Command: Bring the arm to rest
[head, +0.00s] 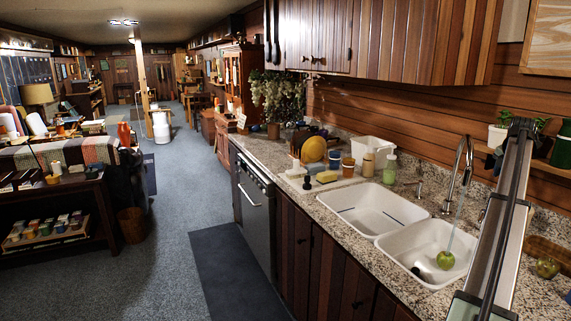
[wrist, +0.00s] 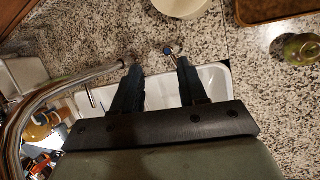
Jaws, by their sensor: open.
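In the wrist view my gripper (wrist: 158,66) shows two dark fingers spread apart, with nothing between them. The fingers hang over the edge of a white sink basin (wrist: 217,76) and the speckled counter (wrist: 110,35). In the head view a long grey link of my arm rises at the right, over the counter beside the sink. The gripper's fingers cannot be made out there.
The chrome faucet (head: 466,160) curves close by my gripper's left in the wrist view (wrist: 30,100). A green apple (head: 445,260) lies in the right basin (head: 410,240) under running water. A round greenish object (head: 547,267) and brown tray (head: 545,247) are at the right.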

